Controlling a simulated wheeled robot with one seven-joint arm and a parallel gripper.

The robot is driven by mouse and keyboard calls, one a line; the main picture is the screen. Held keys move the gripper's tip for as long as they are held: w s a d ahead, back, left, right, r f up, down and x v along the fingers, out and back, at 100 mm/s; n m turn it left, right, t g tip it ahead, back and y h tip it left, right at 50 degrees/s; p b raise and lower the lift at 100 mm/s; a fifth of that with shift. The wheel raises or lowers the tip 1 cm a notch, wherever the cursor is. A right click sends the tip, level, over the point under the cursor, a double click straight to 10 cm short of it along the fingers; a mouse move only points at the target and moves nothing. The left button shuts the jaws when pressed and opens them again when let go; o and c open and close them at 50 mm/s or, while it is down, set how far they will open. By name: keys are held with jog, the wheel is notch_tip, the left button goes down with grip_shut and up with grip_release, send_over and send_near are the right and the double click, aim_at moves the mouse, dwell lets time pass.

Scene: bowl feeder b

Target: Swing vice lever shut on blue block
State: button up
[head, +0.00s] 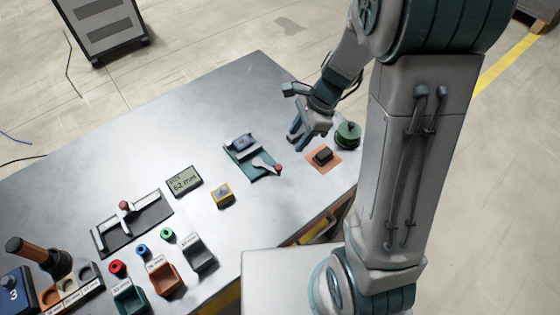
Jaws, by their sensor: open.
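The vice (241,165) has a teal base and pale jaws and sits on the grey table, left of my gripper. The blue block (242,142) rests between its jaws at the far end. The vice lever (263,165) is a pale arm that ends in a red knob (278,169) at the vice's right side. My gripper (295,138) is open, fingers pointing down, a short way right of the vice and apart from the lever. I cannot tell whether the jaws touch the block.
A dark block on an orange mat (334,164) and a green round container (348,135) stand right of my gripper. A display (184,182), a yellow block (222,194) and a slide fixture (108,238) lie to the left. Bins (163,279) line the near edge. The far table is clear.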

aim_at(278, 167)
jog(key=x, duration=1.2)
jog(key=shift+f, duration=0.25)
jog(key=shift+c, duration=0.2)
jog(key=shift+b, duration=0.3)
jog(key=c, duration=0.9)
